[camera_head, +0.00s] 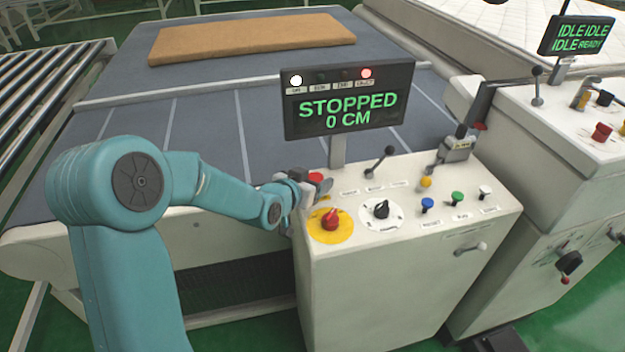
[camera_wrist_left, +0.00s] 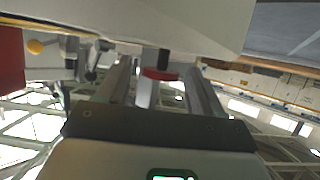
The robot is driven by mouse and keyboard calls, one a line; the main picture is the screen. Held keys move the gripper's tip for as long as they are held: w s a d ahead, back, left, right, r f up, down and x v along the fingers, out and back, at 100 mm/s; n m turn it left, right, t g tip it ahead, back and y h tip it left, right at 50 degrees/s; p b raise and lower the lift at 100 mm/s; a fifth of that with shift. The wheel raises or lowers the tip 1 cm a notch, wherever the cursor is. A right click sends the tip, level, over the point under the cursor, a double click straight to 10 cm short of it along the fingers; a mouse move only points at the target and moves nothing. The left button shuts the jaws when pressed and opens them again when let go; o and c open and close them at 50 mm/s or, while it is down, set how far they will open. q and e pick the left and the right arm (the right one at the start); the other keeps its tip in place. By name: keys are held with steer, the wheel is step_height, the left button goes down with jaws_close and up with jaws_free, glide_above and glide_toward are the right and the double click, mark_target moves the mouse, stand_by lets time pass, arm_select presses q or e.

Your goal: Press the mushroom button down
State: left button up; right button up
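A red mushroom button (camera_head: 316,178) shows at the back left corner of the white console (camera_head: 390,290), partly hidden by my left gripper (camera_head: 314,188). In the head view the gripper is right beside the button; I cannot tell if they touch. In the left wrist view two fingers stand apart with nothing clamped between them. A red disc (camera_wrist_left: 160,74) with a black part shows in the gap between them; I cannot tell if it is the same button. My right gripper is not in view.
A red knob on a yellow disc (camera_head: 331,222), a black selector (camera_head: 381,209), levers and coloured buttons crowd the console top. A display (camera_head: 347,100) reads STOPPED 0 CM. A brown mattress (camera_head: 250,38) lies on the grey conveyor. A second console (camera_head: 560,140) stands at right.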

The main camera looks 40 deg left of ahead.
arm_select(q)
steer(key=v, duration=1.6)
steer(key=shift+s+b, duration=0.2)
steer(key=shift+b, duration=0.2)
